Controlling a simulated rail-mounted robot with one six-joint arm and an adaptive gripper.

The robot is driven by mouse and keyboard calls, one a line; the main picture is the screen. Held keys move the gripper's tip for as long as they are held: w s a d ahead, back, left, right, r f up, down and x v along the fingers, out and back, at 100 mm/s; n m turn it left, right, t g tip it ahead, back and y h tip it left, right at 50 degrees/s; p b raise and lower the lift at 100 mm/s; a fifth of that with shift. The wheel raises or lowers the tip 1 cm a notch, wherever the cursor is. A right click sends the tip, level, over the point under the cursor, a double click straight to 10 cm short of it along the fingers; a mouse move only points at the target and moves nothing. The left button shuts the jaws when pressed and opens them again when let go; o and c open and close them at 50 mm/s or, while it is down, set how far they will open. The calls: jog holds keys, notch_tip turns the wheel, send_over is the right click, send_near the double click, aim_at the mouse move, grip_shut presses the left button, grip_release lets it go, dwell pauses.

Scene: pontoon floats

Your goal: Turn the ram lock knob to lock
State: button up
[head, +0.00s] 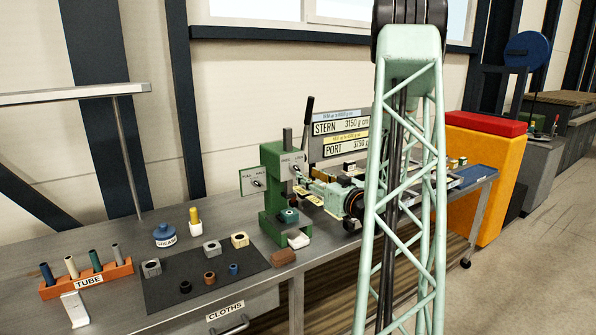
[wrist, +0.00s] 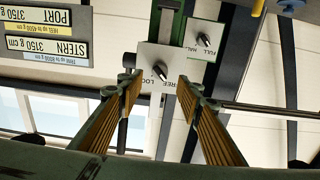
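The ram lock knob (wrist: 159,71) is a small dark and silver lever on a white plate (wrist: 148,56) lettered FREE and LOCK, upside down in the wrist view. Which word it points at I cannot tell. In the head view, its plate (head: 290,164) is on the green press (head: 273,220), partly behind my gripper's end. My gripper (wrist: 157,84) is open, with one ribbed finger on each side of the knob in the picture and clear gaps between. In the head view, my gripper (head: 306,188) is beside the press; its fingertips are small there.
A second knob plate (wrist: 201,40) lettered FULL and HALF is beside the lock plate. The bench (head: 110,235) carries a dark mat (head: 205,288) with several small blocks and rings, an orange tube rack (head: 105,277) and a blue grease pot (head: 165,236). STERN and PORT signs (head: 340,127) stand behind my arm.

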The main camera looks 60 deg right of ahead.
aim_at(298, 169)
jog(key=shift+x, duration=3.85)
jog(key=c, duration=0.8)
jog(key=shift+c, duration=0.2)
